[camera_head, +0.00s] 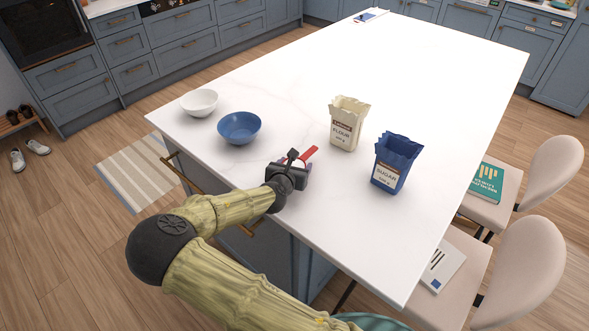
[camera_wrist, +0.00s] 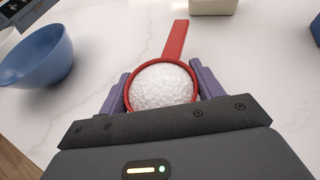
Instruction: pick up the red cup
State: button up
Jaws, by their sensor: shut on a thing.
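The red cup (camera_wrist: 176,41) is a round scoop with a long flat handle, filled with white grains (camera_wrist: 162,87). In the wrist view it sits between the two purple-grey fingers of my gripper (camera_wrist: 162,84), which are shut on its sides. Its handle points away from my gripper. In the head view my gripper (camera_head: 293,168) is over the near left part of the white island top. Only the red handle (camera_head: 309,153) shows clearly there; my gripper hides the bowl. I cannot tell whether the cup touches the top.
A blue bowl (camera_head: 239,128) and a white bowl (camera_head: 199,102) stand to the left on the island top (camera_head: 400,60). A flour bag (camera_head: 346,124) and a blue sugar bag (camera_head: 394,165) stand to the right. The far part of the top is mostly clear. Chairs (camera_head: 520,270) stand along the right side.

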notch_tip(320, 180, up, 9)
dwell(0.3)
jog(key=shift+w+d, duration=0.1)
dwell(0.4)
